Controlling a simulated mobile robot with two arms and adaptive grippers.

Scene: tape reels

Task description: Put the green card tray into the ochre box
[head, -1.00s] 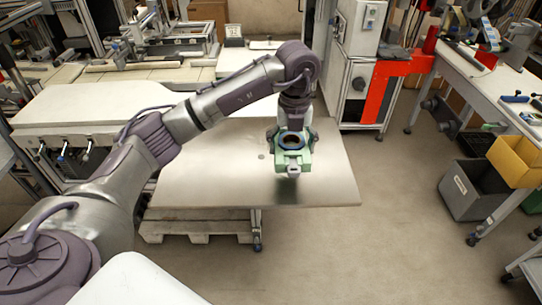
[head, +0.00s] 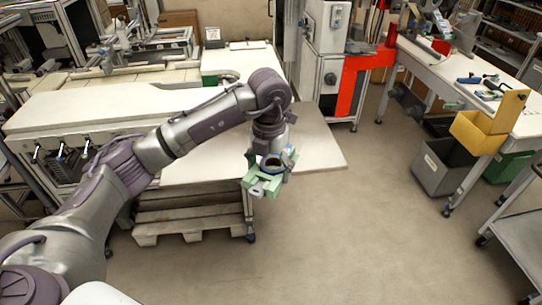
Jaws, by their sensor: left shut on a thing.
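The green card tray (head: 261,187) is held level or nearly so in my left gripper (head: 270,163). The gripper points down and is shut on it; its fingertips are partly hidden by the tray. A dark ring-shaped thing shows at the top of the tray, under the wrist. In the picture the tray overlaps the front edge of the metal table. The ochre box (head: 479,134) is at the right, at the front edge of the white workbench, well apart from the tray. Its inside is mostly hidden. My right gripper is not in view.
The metal table (head: 322,150) lies behind my left gripper, with a wooden pallet (head: 190,222) below. A grey bin (head: 441,168) and a green bin (head: 507,166) are near the workbench (head: 440,72). A grey cart (head: 520,225) stands at lower right. The middle floor is clear.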

